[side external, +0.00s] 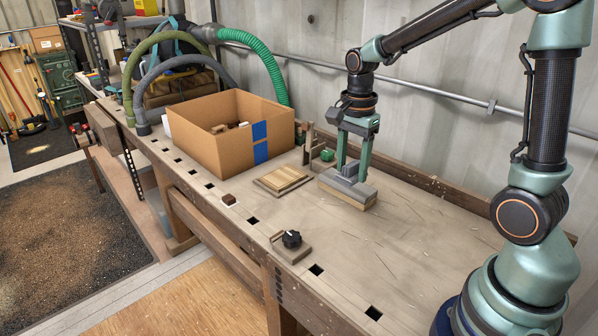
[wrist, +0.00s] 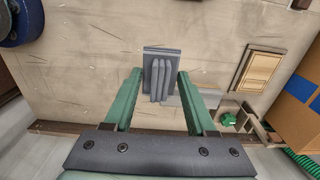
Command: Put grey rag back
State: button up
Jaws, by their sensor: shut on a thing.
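In the wrist view the rag (wrist: 160,78) shows several raised folds on a flat grey rectangle. My gripper (side external: 351,170) points down from above, its green fingers on either side of the folds, shut on the rag. The gripper also shows in the wrist view (wrist: 161,74). The underside of the rag is hidden.
An open cardboard box (side external: 205,145) with blue tape stands to the left, with small things inside. The bench right of the rag is clear.

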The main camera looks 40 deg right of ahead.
aim_at(347, 180)
notch_tip(347, 180, down, 16)
jog(key=shift+f, duration=0.1)
dwell(0.4)
jog(key=shift+f, duration=0.15)
jog(key=o, duration=1.2)
notch_tip(347, 180, up, 13)
jog(key=shift+f, duration=0.2)
jog(key=a+r+n, duration=0.1)
jog(key=r+n, duration=0.1)
jog(key=s+a+r+n+t, duration=0.1)
jog(key=r+n, duration=0.1)
jog(key=s+a+r+n+t, duration=0.1)
jog(key=r+n, duration=0.1)
jog(key=shift+r+n, duration=0.3)
jog(key=shift+s+a+r+n+t, duration=0.6)
jog(key=shift+s+r+n, duration=0.35)
jog(key=shift+n, duration=0.95)
jog(key=shift+s+a+r+n+t, duration=0.65)
jog(key=shift+s+r+n, duration=0.2)
jog(key=shift+n, duration=1.05)
jog(key=shift+s+a+r+n+t, duration=0.6)
jog(key=shift+s+r+n, duration=0.35)
jog(key=shift+n, duration=0.95)
